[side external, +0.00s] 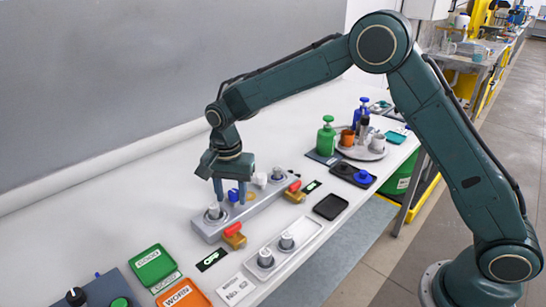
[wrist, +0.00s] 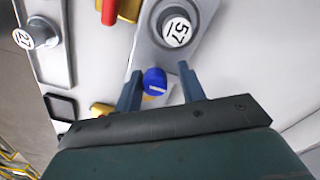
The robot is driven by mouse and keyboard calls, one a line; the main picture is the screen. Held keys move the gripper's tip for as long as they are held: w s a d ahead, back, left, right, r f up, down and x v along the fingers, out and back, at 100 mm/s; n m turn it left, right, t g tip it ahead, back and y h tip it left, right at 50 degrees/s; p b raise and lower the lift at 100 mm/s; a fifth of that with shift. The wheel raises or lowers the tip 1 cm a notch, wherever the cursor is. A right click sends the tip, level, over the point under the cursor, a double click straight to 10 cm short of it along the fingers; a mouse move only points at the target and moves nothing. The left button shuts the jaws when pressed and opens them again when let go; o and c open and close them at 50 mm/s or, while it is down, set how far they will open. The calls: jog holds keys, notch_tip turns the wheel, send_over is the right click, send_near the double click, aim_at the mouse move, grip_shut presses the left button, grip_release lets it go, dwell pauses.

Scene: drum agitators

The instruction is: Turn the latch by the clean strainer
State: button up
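My gripper (side external: 230,197) points down over the grey base plate (side external: 212,227). In the wrist view its two fingers (wrist: 160,82) are open, with a blue knob (wrist: 154,82) between them and a gap on both sides. The knob also shows in the side view (side external: 233,195). A grey round part marked 57 (wrist: 176,28) stands on the plate beyond the fingers. Two red-handled latches on yellow blocks sit along the plate's front edge, one near (side external: 233,230) and one farther (side external: 294,187). I cannot tell which part is the clean strainer.
A grey tray (side external: 248,281) with round parts lies in front of the plate; one part is marked 27 (wrist: 36,34). A green tray (side external: 152,265) and an orange tray (side external: 184,294) lie at the near end. A green pump bottle (side external: 326,138) stands at the far end.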

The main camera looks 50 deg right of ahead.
aim_at(234, 191)
jog(key=shift+d+r, duration=0.1)
jog(key=shift+r, duration=0.1)
jog(key=shift+r, duration=2.85)
jog(key=shift+d, duration=0.1)
jog(key=shift+r, duration=0.15)
jog(key=shift+s+d+r, duration=0.15)
jog(key=shift+s+r, duration=0.05)
jog(key=s+d+r+n+t, duration=0.2)
jog(key=s+d+r+n, duration=0.45)
jog(key=s+r, duration=0.65)
jog(key=s+d+f+n+t, duration=0.1)
jog(key=s+d+n, duration=0.1)
jog(key=s, duration=0.7)
jog(key=s+d+f+n+t, duration=0.1)
jog(key=s+d, duration=0.3)
jog(key=s, duration=0.6)
jog(key=shift+d+f+n+t, duration=0.2)
jog(key=shift+d+n+t, duration=0.2)
jog(key=shift+n+t, duration=0.4)
